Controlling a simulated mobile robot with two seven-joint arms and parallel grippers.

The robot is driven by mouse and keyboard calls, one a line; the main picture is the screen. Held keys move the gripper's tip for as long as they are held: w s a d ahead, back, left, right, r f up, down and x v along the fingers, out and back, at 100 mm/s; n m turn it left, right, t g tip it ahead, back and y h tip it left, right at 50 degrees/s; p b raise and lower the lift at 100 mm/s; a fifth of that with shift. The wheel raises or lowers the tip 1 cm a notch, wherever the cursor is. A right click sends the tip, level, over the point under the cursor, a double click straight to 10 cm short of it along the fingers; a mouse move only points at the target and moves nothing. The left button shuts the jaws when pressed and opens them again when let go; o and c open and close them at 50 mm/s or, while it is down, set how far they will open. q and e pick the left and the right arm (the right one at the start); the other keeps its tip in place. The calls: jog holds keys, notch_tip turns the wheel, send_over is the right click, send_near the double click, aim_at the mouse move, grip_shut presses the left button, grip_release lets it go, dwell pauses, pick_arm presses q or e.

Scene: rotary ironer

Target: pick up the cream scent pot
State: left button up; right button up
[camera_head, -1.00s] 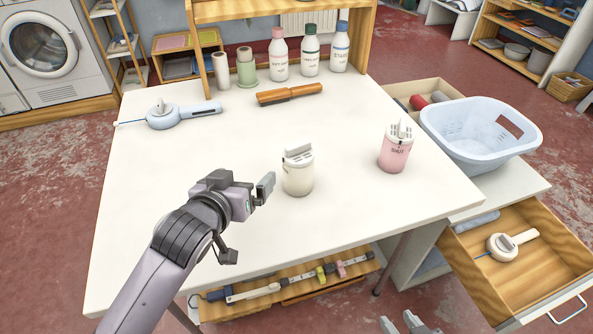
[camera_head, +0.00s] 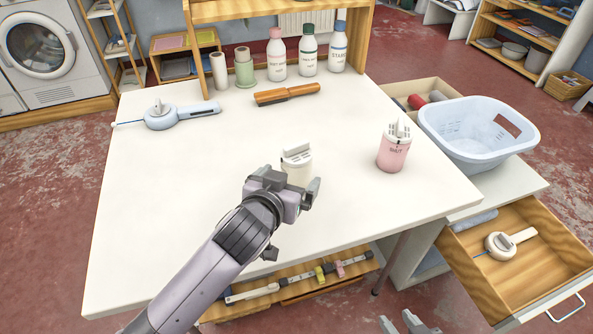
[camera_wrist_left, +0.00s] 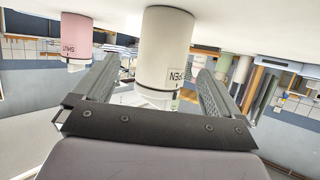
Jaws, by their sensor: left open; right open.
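The cream scent pot (camera_head: 297,160) stands upright near the middle of the white table, its lower part hidden behind my left gripper (camera_head: 291,188). In the left wrist view, which shows the room upside down, the cream pot (camera_wrist_left: 166,45) appears between the two fingers of my left gripper (camera_wrist_left: 157,72). The fingers are apart, with a gap to the pot on each side. The letters "PEN" show on its label. My right gripper (camera_head: 402,324) is open and empty at the bottom edge of the head view.
A pink pot (camera_head: 394,148) stands to the right on the table. A blue handheld tool (camera_head: 165,116), a brush (camera_head: 286,94) and several bottles are farther back. A blue basket (camera_head: 480,132) and an open drawer (camera_head: 525,255) lie right of the table.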

aim_at(291, 164)
pick_arm(q)
jog(key=shift+x, duration=2.65)
jog(key=shift+w+a+r, duration=0.1)
jog(key=shift+a+r, duration=0.05)
jog(key=c, duration=1.2)
notch_tip(291, 164, up, 10)
jog(key=shift+r, duration=0.1)
notch_tip(291, 164, down, 7)
jog(key=shift+f, duration=0.1)
jog(key=shift+f, duration=1.3)
